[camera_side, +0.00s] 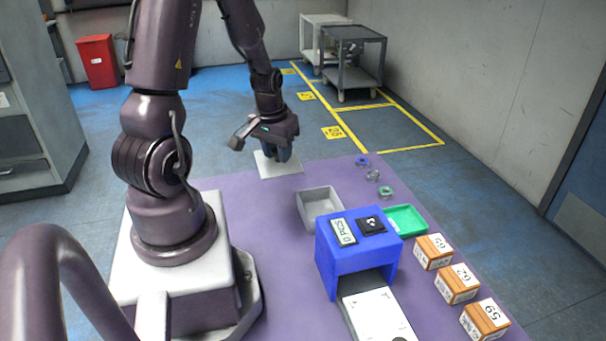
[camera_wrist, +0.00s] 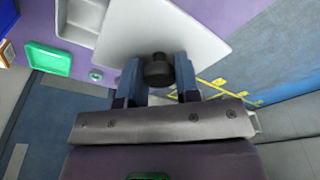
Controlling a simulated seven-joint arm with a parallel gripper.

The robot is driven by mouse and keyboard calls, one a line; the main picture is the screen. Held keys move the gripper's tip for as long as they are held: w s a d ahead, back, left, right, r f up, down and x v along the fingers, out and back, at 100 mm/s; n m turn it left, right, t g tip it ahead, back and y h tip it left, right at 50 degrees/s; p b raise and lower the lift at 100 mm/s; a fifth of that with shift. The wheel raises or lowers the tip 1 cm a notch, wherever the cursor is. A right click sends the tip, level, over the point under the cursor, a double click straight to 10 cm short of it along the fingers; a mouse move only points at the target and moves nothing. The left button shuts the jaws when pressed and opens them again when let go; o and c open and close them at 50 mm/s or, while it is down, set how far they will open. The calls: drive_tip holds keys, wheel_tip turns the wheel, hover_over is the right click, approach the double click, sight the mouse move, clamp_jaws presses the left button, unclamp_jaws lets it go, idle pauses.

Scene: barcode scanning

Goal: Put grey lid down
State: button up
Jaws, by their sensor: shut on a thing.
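The grey lid (camera_side: 278,166) is a flat light-grey plate at the far left edge of the purple table in the side view. My gripper (camera_side: 279,154) is above it, shut on its dark knob. In the wrist view the lid (camera_wrist: 195,40) lies beyond the fingers, and the knob sits between the two fingertips of my gripper (camera_wrist: 158,72). The side view does not show clearly whether the lid touches the table. An open grey box (camera_side: 306,208) stands to the right of the lid, apart from it.
A blue scanner (camera_side: 335,262) with a white conveyor (camera_side: 378,314) stands right of the grey box. Behind it are a green tray (camera_side: 408,218) and several small rings. Three numbered boxes (camera_side: 457,283) line the right edge. The purple table (camera_side: 272,262) is bare left of the scanner.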

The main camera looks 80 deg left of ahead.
drive_tip(key=w+a+f, duration=0.2)
drive_tip(key=w+a, duration=0.1)
drive_tip(key=w+a+f, duration=0.1)
drive_tip(key=a, duration=0.1)
drive_tip(key=shift+w, duration=0.2)
hover_over(304, 178)
drive_tip(key=f, duration=0.6)
drive_tip(key=shift+s+d, duration=0.3)
drive_tip(key=shift+w+a+f, duration=0.1)
drive_tip(key=shift+f, duration=1.55)
drive_tip(key=shift+f, duration=0.15)
drive_tip(key=o, duration=0.9)
drive_tip(key=shift+o, duration=0.2)
